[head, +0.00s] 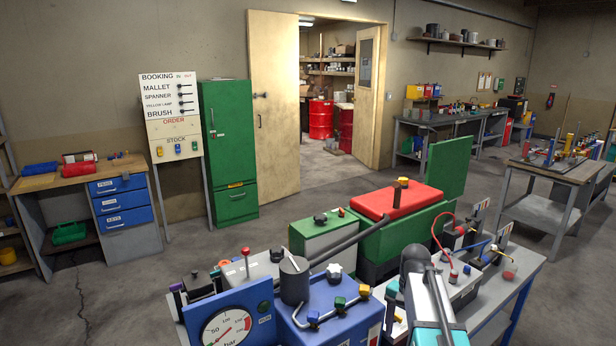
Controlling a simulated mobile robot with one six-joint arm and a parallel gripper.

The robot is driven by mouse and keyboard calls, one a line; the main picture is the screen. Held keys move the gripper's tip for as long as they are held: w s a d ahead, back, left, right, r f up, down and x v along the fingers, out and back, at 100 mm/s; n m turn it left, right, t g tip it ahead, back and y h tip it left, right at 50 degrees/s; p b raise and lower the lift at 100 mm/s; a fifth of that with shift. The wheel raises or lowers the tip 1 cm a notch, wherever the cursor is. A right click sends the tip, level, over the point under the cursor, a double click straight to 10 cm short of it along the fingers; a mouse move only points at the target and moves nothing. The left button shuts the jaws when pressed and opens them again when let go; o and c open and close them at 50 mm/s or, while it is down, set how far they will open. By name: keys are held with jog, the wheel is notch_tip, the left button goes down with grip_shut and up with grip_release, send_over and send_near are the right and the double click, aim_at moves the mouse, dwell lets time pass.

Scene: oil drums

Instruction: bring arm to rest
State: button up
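What looks like part of my arm, a dark rounded joint above a white and teal length, rises from the bottom edge right of centre in the head view. It stands in front of the workbench (527,276) and its crowded top. I cannot make out my gripper or its fingers in this view. Nothing held by the arm can be seen.
Red drums (321,119) stand beyond an open doorway. A green cabinet (229,150) stands left of it. The middle floor is clear.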

jog(key=s+a+f+n+g, duration=0.1)
jog(key=s+a+f+n, duration=0.15)
jog(key=s+f, duration=0.6)
jog(key=s+a+f+n+g, duration=0.1)
jog(key=s+a+f+n, duration=0.15)
jog(key=s+f, duration=0.65)
jog(key=s+a+f+n+g, duration=0.1)
jog(key=s+a+f, duration=0.25)
jog(key=f, duration=0.95)
jog(key=s+a+f+n+g, duration=0.1)
jog(key=s+f, duration=0.3)
jog(key=s, duration=0.3)
jog(key=s+f+n, duration=0.2)
jog(key=s+f, duration=0.1)
jog(key=s, duration=0.4)
notch_tip(320, 180, down, 11)
jog(key=s+b, duration=0.1)
jog(key=b, duration=0.9)
jog(key=shift+a+g+b, duration=0.3)
jog(key=shift+b, duration=0.05)
